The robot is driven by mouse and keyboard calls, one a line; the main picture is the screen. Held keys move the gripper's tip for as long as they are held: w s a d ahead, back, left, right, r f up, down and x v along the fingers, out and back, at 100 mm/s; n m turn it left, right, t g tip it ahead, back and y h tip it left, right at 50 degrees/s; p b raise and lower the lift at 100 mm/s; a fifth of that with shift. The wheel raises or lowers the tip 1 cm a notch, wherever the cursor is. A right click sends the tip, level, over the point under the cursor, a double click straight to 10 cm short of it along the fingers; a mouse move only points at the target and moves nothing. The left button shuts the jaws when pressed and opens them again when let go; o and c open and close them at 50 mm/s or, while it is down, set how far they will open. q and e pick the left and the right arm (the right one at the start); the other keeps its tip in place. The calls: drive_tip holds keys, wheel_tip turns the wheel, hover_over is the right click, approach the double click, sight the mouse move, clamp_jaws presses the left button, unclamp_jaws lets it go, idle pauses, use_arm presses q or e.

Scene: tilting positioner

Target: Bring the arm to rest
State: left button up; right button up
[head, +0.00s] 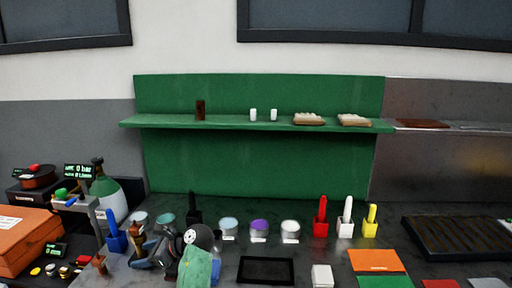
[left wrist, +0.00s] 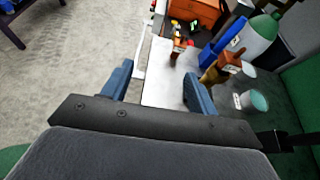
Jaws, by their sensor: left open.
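My left arm (head: 196,262) shows at the bottom of the head view, reaching over the grey bench, with a green sleeve-like link and a dark round joint. My left gripper (head: 146,252) is at its far end, low and left of the bench middle. In the left wrist view, the two blue fingers of the gripper (left wrist: 158,88) stand wide apart with nothing held between them. A brown-handled tool (left wrist: 216,72) stands just beyond the right finger; I cannot tell the exact gap. My right gripper is in neither view.
Close by are a blue holder (head: 116,241), a green-topped gas cylinder (head: 108,193) and an orange box (head: 24,240). Several jars, including a purple-topped one (head: 259,230), stand to the right. A green shelf (head: 225,121) runs behind. Bare floor (left wrist: 75,60) shows in the wrist view.

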use_arm(q)
drive_tip(key=s+d+f+n+t+h, duration=0.3)
drive_tip(key=s+f+n+h, duration=0.45)
drive_tip(key=s+f, duration=1)
drive_tip(key=s+d+f+n+h, duration=0.3)
drive_tip(key=s+d+n, duration=0.15)
drive_tip(key=s, duration=0.45)
drive_tip(key=s+d+f+n+h, duration=0.3)
drive_tip(key=s+d+n, duration=0.15)
drive_tip(key=s, duration=0.45)
wheel_tip(320, 180, down, 22)
drive_tip(key=w+d+g+b, duration=0.1)
drive_tip(key=w+g, duration=0.1)
drive_tip(key=s+f+b, duration=0.1)
drive_tip(key=s+f, duration=0.3)
drive_tip(key=f, duration=1)
drive_tip(key=s+f, duration=0.4)
drive_tip(key=f, duration=1)
drive_tip(key=shift+s+d+f+g+b, duration=0.2)
drive_tip(key=shift+d+f+g+b, duration=0.05)
drive_tip(key=shift+g+b, duration=0.1)
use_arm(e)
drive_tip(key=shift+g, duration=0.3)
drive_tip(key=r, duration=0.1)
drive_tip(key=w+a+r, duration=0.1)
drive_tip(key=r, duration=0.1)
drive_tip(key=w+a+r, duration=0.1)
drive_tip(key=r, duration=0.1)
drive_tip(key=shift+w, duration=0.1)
